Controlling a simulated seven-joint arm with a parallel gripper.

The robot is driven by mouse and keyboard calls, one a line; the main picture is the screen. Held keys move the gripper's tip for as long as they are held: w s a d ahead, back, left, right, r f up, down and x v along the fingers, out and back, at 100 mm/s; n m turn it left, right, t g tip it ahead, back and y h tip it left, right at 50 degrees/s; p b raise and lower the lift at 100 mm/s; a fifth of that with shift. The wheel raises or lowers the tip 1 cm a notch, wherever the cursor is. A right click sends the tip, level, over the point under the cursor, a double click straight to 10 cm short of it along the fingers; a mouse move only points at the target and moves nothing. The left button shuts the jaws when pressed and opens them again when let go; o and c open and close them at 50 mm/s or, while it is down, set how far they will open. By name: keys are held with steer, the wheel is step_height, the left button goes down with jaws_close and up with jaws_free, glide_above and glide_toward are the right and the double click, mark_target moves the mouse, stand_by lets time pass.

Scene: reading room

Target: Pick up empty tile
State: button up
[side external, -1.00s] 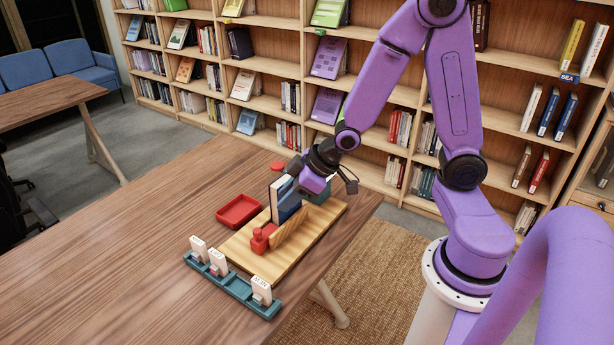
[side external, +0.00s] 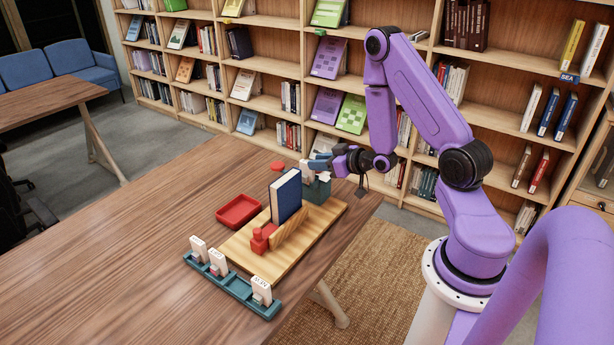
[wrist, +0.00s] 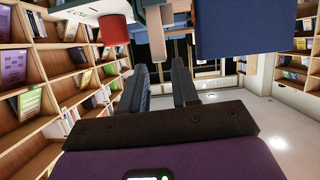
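A teal box (side external: 319,190) stands at the far right corner of the table, with pale tile-like pieces (side external: 323,176) at its top; I cannot read them. My gripper (side external: 317,161) is beside and just above this box, pointing left. In the wrist view its two dark fingers (wrist: 163,85) are apart with nothing clearly held between them. White lettered tiles (side external: 217,261) stand in a teal rack (side external: 236,287) at the near table edge, with a gap between two of them. I cannot tell which tile is the empty one.
A blue book (side external: 287,196) stands upright on a wooden board (side external: 262,262), beside a slanted wooden block (side external: 290,229) and a red piece (side external: 262,239). A red tray (side external: 239,211) lies left of it. A red disc (side external: 277,166) is behind. The table's left is clear.

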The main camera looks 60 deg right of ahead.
mark_target(301, 165)
steer(key=shift+f+x, duration=0.25)
steer(key=shift+x, duration=1.6)
steer(key=shift+f+x, duration=0.25)
steer(key=shift+x, duration=1.6)
steer(key=shift+s, duration=0.25)
jaws_close()
